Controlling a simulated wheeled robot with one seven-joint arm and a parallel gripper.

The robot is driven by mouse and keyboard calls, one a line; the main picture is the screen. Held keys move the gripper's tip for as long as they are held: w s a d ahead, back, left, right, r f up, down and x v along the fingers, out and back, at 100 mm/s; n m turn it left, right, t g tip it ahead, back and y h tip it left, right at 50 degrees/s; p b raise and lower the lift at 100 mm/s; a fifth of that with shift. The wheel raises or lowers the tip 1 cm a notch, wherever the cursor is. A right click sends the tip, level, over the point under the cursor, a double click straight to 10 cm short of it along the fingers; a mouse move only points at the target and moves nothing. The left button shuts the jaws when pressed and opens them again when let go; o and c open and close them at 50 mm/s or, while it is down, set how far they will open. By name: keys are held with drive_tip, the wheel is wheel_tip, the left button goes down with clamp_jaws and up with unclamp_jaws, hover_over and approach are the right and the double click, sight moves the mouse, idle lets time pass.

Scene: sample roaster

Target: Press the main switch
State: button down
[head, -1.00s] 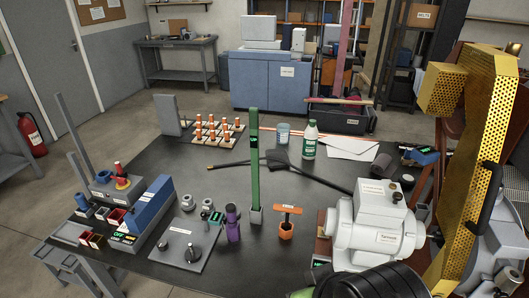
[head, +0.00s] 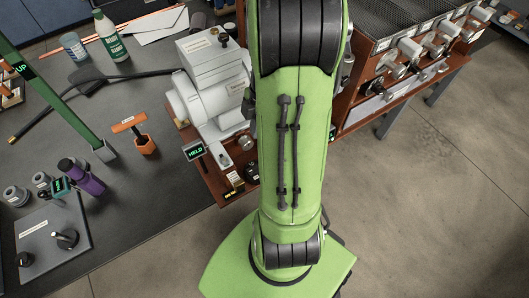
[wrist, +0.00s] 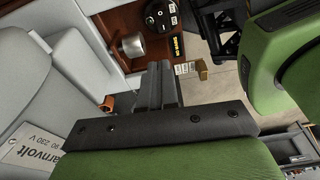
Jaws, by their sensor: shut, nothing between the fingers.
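I cannot tell for sure which part is the main switch. In the head view a small black control block (head: 235,179) with a pale label sits on the wooden base, beside a small white part (head: 222,159). In the wrist view a dark round control (wrist: 161,17) with pale spots lies on the brown base at the top, near a black tag with yellow lettering (wrist: 178,47). My gripper (wrist: 158,68) is shut and empty in the wrist view, below these parts in the picture. A gap to them seems visible. In the head view my gripper is hidden behind my arm.
The white machine (head: 210,85) stands close by; its labelled grey side (wrist: 40,145) fills the wrist view's left. A metal cylinder (wrist: 131,46) is near the fingers. A HELD display (head: 195,151) and an orange-handled tool (head: 128,123) stand left.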

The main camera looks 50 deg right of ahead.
sight(256, 165)
drive_tip(key=shift+s+d+f+n, duration=0.35)
drive_tip(key=shift+d+f, duration=0.25)
drive_tip(key=shift+f, duration=0.15)
drive_tip(key=f+b, duration=0.1)
drive_tip(key=f, duration=0.3)
drive_tip(key=a+f+b, duration=0.1)
drive_tip(key=f+b, duration=0.1)
drive_tip(key=f, duration=0.3)
drive_tip(key=f+b, duration=0.2)
drive_tip(key=f, duration=0.2)
drive_tip(key=shift+w+a+f, duration=0.15)
drive_tip(key=shift+w, duration=0.1)
drive_tip(key=shift+f, duration=0.25)
